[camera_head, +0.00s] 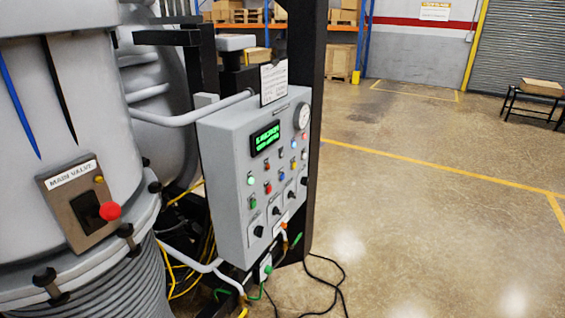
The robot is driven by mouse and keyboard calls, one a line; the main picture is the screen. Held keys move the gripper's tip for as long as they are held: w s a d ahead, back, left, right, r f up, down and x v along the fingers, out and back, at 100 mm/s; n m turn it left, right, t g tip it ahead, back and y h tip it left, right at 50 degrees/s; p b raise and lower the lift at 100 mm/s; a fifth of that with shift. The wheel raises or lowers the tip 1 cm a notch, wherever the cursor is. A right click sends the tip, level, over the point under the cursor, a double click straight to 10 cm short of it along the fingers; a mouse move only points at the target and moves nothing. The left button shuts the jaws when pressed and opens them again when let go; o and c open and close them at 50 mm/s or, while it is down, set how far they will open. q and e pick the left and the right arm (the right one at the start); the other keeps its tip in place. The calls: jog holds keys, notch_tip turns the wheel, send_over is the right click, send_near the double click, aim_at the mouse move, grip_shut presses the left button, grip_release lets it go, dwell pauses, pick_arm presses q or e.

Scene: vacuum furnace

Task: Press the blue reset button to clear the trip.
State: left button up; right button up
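A grey control panel (228,160) stands left of the middle, turned at an angle to me. Its face carries rows of small coloured lights and buttons. A green lit display (266,138) sits above, with text I cannot make out. A green light (250,180) glows at the left of the rows. Neither gripper is in view, and nothing touches the panel face.
A large grey vessel (75,110) fills the left side, with a main valve box (75,205) and red knob (110,211). Black knobs (276,211) line the panel's lower part. Cables (325,280) lie below it. Open floor (420,220) extends right; a low table (535,103) stands far off.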

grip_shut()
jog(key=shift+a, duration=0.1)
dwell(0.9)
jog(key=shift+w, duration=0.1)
